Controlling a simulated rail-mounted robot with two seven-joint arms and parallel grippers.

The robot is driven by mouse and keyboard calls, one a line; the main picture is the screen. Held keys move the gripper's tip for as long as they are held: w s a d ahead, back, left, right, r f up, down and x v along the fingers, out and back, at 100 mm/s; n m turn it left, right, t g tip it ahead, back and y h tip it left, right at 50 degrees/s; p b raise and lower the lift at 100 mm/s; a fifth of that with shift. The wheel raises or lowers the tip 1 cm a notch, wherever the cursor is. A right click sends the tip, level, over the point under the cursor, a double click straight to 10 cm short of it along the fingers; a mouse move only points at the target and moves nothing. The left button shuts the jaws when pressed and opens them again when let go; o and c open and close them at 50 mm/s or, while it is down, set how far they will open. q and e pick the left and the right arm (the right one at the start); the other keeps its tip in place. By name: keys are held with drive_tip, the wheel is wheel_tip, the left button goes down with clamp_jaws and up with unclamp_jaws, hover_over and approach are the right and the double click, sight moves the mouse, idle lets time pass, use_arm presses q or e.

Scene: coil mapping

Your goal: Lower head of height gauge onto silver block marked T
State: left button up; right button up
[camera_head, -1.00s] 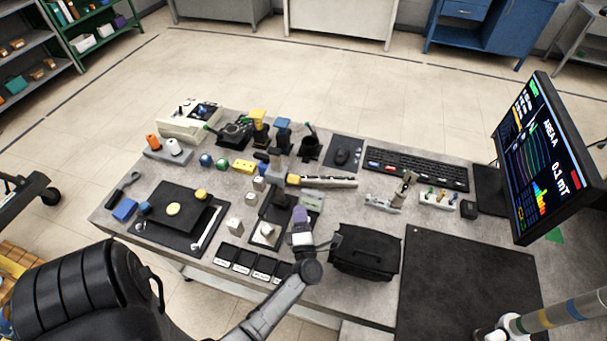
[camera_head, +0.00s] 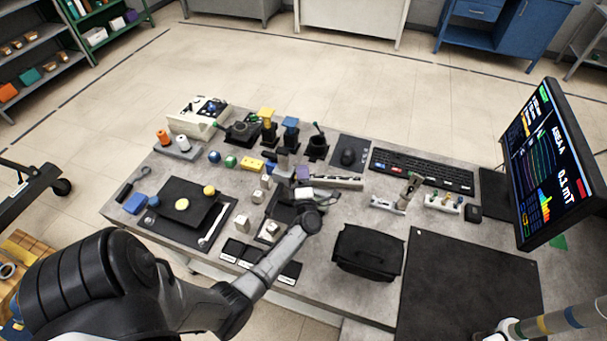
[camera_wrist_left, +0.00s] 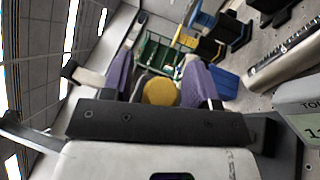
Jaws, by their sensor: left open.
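A grey digital display (camera_wrist_left: 304,115) is at the right edge. Small silver blocks stand left of the gauge, one (camera_head: 242,223) in front; their letters are unreadable.
A black case (camera_head: 368,252) stands right of my left arm. A black plate with a yellow disc (camera_head: 182,204) lies to the left. Several devices, including a yellow-topped one (camera_head: 267,115), line the back. A keyboard (camera_head: 422,170) and monitor (camera_head: 545,165) are at right.

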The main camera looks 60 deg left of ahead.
use_arm(q)
drive_tip(key=shift+a, duration=0.1)
clamp_jaws()
idle(0.6)
